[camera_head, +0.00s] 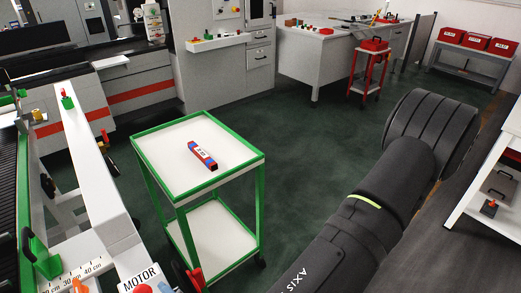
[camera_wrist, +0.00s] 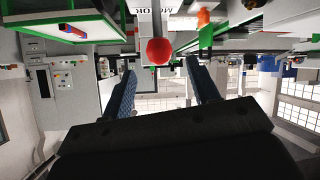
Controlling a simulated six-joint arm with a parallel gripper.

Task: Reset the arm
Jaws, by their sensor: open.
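My arm (camera_head: 375,215) reaches up from the bottom of the head view at the right of centre, and my gripper is not visible there. In the wrist view my gripper (camera_wrist: 163,88) shows two blue-lined fingers spread wide apart, with nothing between them. The wrist view appears upside down. Beyond the fingertips are a red ball-shaped knob (camera_wrist: 159,51) and an orange part (camera_wrist: 204,18); both look apart from the fingers.
A green-framed cart (camera_head: 160,142) with a red and blue box (camera_head: 202,156) on top stands left of my arm. A white machine with a MOTOR label (camera_head: 140,277) is at lower left. A white shelf (camera_head: 485,185) is at right. Green floor (camera_head: 310,150) is open between.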

